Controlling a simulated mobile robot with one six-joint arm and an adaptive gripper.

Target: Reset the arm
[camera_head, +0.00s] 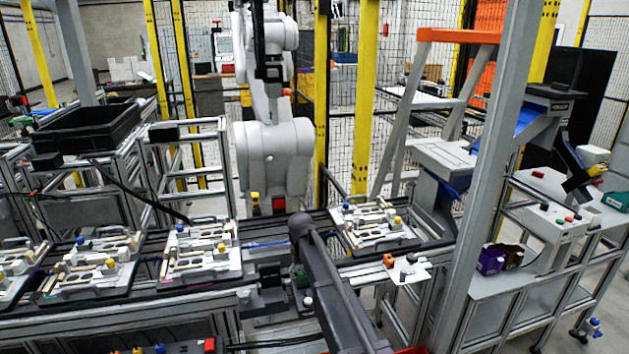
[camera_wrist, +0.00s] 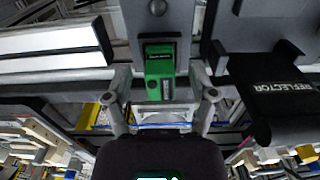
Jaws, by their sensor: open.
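My gripper (camera_wrist: 162,98) shows in the wrist view with its two grey fingers apart and nothing between them. Beyond the fingers are a green sensor-like block (camera_wrist: 159,72) and grey metal framing; the distance to them is hard to judge. In the head view my dark grey arm (camera_head: 335,290) rises from the bottom edge to a rounded joint in front of the conveyor. My gripper cannot be made out in the head view.
Pallet fixtures (camera_head: 200,250) line the conveyor on the left, and another fixture (camera_head: 378,227) sits to the right. A white industrial robot (camera_head: 272,150) stands behind. A grey post (camera_head: 490,170) rises at right. A black part marked "REFLECTOR" (camera_wrist: 285,97) is close beside the right finger.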

